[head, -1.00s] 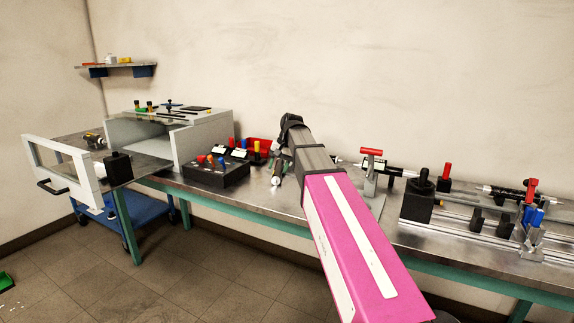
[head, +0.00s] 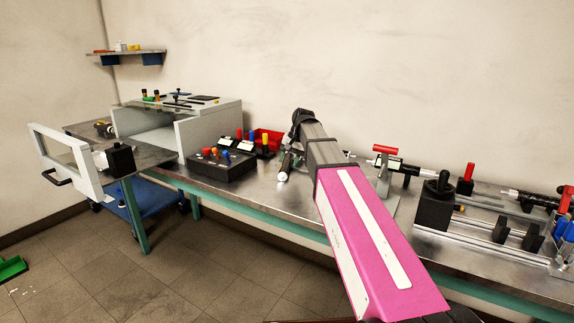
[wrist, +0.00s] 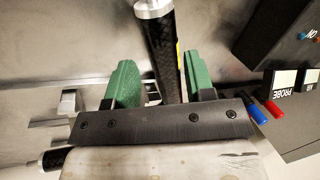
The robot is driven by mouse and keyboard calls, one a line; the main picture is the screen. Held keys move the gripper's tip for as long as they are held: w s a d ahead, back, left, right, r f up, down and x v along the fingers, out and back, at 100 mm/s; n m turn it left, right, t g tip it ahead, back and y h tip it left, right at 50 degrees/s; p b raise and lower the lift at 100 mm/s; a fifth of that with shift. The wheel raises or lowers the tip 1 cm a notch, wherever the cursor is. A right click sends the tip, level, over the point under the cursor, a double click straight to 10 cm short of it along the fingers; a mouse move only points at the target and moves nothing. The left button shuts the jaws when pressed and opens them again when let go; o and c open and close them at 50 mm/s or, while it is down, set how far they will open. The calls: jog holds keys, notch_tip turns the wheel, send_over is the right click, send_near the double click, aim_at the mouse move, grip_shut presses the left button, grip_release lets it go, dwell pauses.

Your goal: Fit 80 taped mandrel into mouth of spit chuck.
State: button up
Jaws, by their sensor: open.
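A black rod with a silver end cap (wrist: 163,50) runs between the two green fingers of my gripper (wrist: 161,80) in the wrist view. A yellow strip shows along its side. The fingers are open, with a gap to the rod at least on the left. In the head view a dark rod with a pale end (head: 284,168) lies on the bench beside my arm; no number is readable on it. A black block (head: 120,159) stands by the open oven door. I cannot tell whether it is the spit chuck, and no mouth is visible.
A grey oven box (head: 209,135) stands at the left of the bench, its door (head: 66,160) swung out. A black switch box (head: 222,167) and a red bin (head: 267,139) are close to the rod. Rails with black blocks (head: 500,229) and a red-handled clamp (head: 384,172) are at right.

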aim_at(285, 167)
jog(key=x, duration=0.5)
jog(key=shift+w, duration=0.15)
jog(key=c, duration=0.7)
jog(key=shift+c, duration=0.2)
jog(key=shift+r, duration=0.15)
